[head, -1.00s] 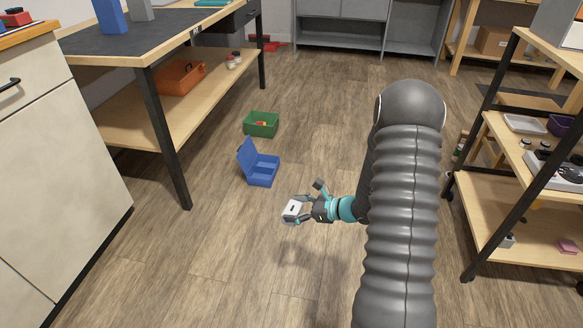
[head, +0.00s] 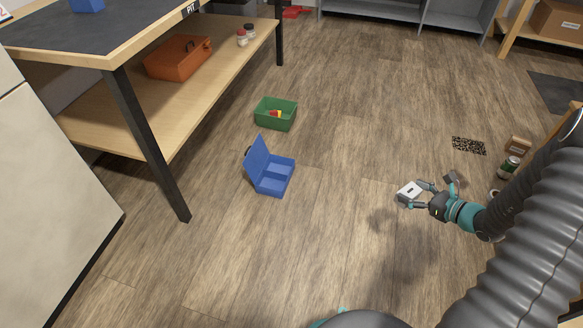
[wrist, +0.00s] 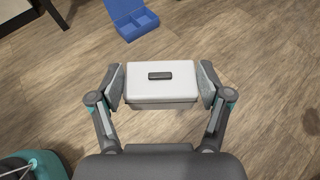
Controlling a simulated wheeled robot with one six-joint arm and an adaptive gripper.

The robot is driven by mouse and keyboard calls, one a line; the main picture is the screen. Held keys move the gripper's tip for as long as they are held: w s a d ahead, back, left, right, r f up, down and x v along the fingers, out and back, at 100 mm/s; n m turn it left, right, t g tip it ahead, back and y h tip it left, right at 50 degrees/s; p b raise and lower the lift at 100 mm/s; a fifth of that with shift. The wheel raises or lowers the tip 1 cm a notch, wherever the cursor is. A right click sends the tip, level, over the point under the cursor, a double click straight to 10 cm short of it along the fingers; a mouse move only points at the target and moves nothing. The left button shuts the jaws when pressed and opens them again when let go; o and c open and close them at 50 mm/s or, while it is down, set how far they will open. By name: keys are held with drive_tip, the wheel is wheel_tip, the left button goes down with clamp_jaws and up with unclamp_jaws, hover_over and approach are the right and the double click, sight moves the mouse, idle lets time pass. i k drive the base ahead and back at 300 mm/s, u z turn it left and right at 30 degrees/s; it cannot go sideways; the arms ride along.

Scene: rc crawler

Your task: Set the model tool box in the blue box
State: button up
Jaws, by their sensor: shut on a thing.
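The model tool box is a small white box with a grey base and a dark handle on its lid. In the wrist view the model tool box (wrist: 150,90) sits level between the two fingers of my gripper (wrist: 161,86), which is shut on its sides. In the head view the model tool box (head: 409,191) is held above the floor at right of centre by my gripper (head: 418,194). The blue box (head: 271,183) stands on the floor to the left, its lid raised and its divided inside empty. It also shows at the top of the wrist view (wrist: 137,25), apart from the tool box.
A green bin (head: 275,115) with small coloured things stands behind the blue box. A workbench (head: 150,120) with a black leg is at the left, with an orange tool box (head: 178,58) on its shelf. A can (head: 509,167) stands at the right. The floor between is clear.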

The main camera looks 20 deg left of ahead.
sight(276, 176)
drive_tip(key=u, duration=0.5)
drive_tip(key=i, duration=1)
drive_tip(key=u, duration=0.8)
